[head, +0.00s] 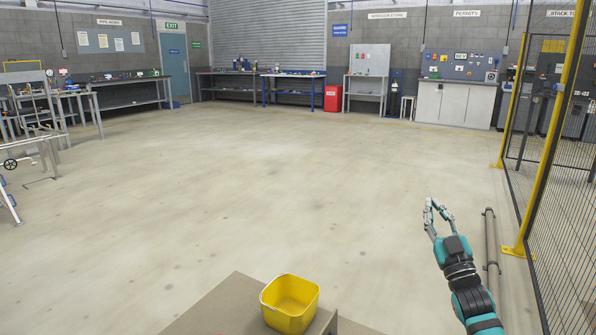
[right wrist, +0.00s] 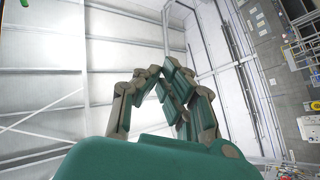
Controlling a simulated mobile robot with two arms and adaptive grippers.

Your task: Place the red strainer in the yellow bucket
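The yellow bucket (head: 289,304) stands upright and open-topped near the edge of a bench at the bottom of the head view. The part of its inside that I can see looks empty. I cannot make out the red strainer in either view; only a faint trace of red shows at the bottom edge of the head view. My right gripper (head: 432,204) is raised to the right of the bucket, well apart from it, with its fingers pointing up. In the right wrist view its fingertips (right wrist: 160,70) come together with nothing between them. My left gripper is not in view.
The bench (head: 215,305) holding the bucket shows only its far corner. A yellow-posted mesh fence (head: 550,150) stands at the right. A grey pipe (head: 490,240) runs near my right arm. The floor ahead is clear, with workbenches along the far wall.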

